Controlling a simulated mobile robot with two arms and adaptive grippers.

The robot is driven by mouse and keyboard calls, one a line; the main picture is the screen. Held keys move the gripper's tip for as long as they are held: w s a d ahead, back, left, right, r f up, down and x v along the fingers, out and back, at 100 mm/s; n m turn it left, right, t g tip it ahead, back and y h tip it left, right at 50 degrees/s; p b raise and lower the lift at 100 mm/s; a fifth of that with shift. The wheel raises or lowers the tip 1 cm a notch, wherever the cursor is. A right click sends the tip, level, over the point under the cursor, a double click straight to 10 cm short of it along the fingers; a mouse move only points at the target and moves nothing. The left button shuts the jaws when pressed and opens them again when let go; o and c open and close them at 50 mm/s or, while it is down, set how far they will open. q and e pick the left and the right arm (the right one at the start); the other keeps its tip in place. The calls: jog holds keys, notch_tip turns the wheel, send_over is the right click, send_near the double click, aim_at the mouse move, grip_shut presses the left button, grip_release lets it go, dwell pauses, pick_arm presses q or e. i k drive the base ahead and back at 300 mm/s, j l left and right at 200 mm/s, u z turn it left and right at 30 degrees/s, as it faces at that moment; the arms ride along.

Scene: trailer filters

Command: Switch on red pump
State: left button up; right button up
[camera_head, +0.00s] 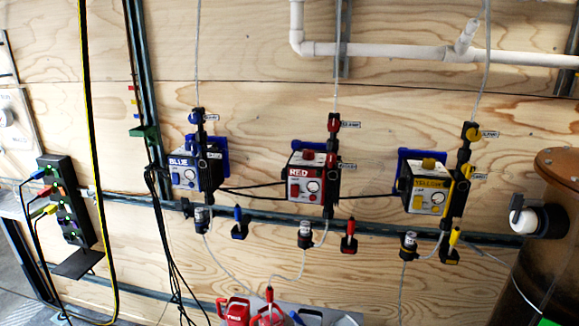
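The red pump (304,181) is a small box with a red front labelled RED, mounted on the plywood wall in the middle of the view. A round dial and small controls show on its front, too small to tell whether it is on. A red valve (334,123) sits on the black upright pipe to its right. A red-handled valve (349,236) sits lower on the wall. A black power strip (65,203) with blue, red and yellow plugs hangs at the left. Neither of my grippers is in view.
The blue pump (184,172) is left of the red one, and the yellow pump (425,188) is right. Red containers (235,311) stand at the bottom centre. A brown tank (562,166) is at the right edge. Black cables (165,220) hang at the left.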

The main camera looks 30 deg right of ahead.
aim_at(294, 188)
jog(key=z, duration=1.2)
